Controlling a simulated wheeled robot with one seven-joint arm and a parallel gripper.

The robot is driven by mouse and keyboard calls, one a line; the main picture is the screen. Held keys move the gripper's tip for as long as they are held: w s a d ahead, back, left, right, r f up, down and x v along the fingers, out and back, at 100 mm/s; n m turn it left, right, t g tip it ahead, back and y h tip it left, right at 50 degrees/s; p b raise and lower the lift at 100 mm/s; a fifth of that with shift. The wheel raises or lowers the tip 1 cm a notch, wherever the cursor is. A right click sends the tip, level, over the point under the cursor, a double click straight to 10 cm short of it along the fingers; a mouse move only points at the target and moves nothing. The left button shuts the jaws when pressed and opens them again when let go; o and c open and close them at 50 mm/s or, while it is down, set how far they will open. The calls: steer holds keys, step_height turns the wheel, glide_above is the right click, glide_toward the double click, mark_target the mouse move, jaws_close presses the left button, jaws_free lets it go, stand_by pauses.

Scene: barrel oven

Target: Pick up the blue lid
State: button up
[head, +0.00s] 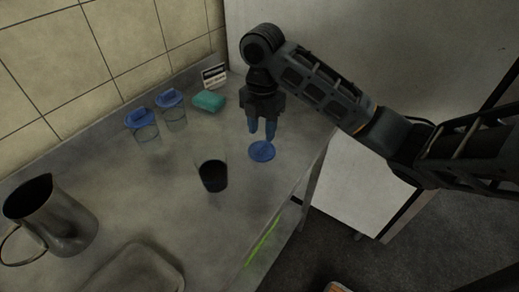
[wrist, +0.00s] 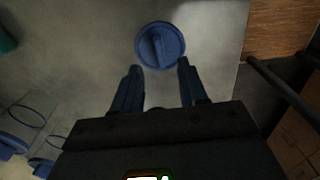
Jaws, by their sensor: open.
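A round blue lid (head: 262,151) with a raised bar across its top lies flat on the metal counter, close to the counter's right edge. It also shows at the top middle of the wrist view (wrist: 160,45). My gripper (head: 261,136) points down just above and behind the lid in the head view. Its two blue fingers are apart with nothing between them. In the wrist view the lid lies just beyond the fingertips (wrist: 158,67), roughly centred between them. I cannot tell the exact height of the fingertips over the lid.
A glass with dark contents (head: 213,175) stands left of the lid. Two blue-lidded jars (head: 143,124) (head: 172,110), a teal sponge (head: 208,101) and a small card (head: 214,76) are at the back. A metal pitcher (head: 66,225) and a tray (head: 140,272) are at front left.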

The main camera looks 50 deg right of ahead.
mark_target(261, 146)
steer(key=shift+a+f, duration=0.2)
steer(key=shift+f, duration=2.4)
jaws_close()
